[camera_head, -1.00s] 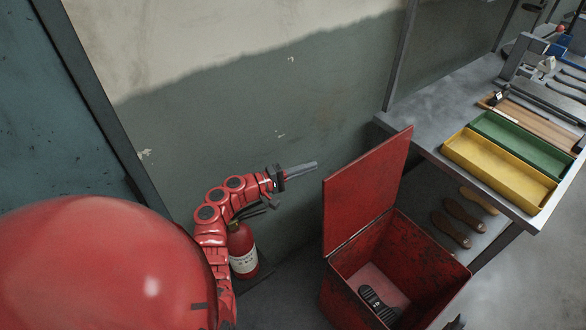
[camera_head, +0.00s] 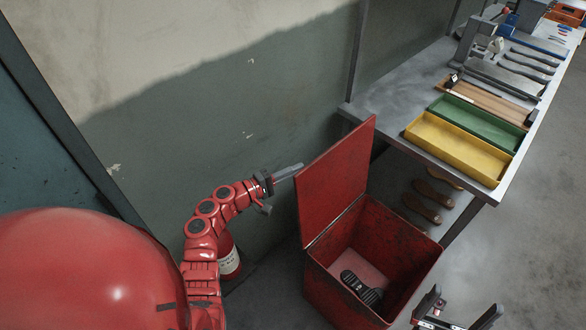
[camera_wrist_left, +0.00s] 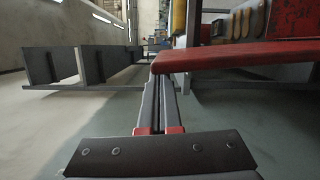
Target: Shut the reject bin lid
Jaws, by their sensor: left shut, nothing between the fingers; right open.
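The reject bin (camera_head: 407,262) is a worn red box, with a dark shoe sole (camera_head: 358,284) inside. Its red lid (camera_head: 336,185) stands open, upright and leaning on the hinge side at the left. My left gripper (camera_head: 290,171) is shut and empty, with its tips by the lid's upper left edge on the outer side. I cannot tell whether they touch it. In the left wrist view the shut fingers (camera_wrist_left: 158,105) point towards a red panel edge (camera_wrist_left: 235,56), apparently the lid. My right gripper (camera_head: 463,306) is open at the bottom right, right of the bin.
A grey workbench (camera_head: 385,95) stands behind the bin, with a yellow tray (camera_head: 455,148), a green tray (camera_head: 480,125) and tools. Brown soles (camera_head: 424,205) lie on its lower shelf. A fire extinguisher (camera_head: 229,262) stands by the wall, partly behind my left arm. Floor at right is clear.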

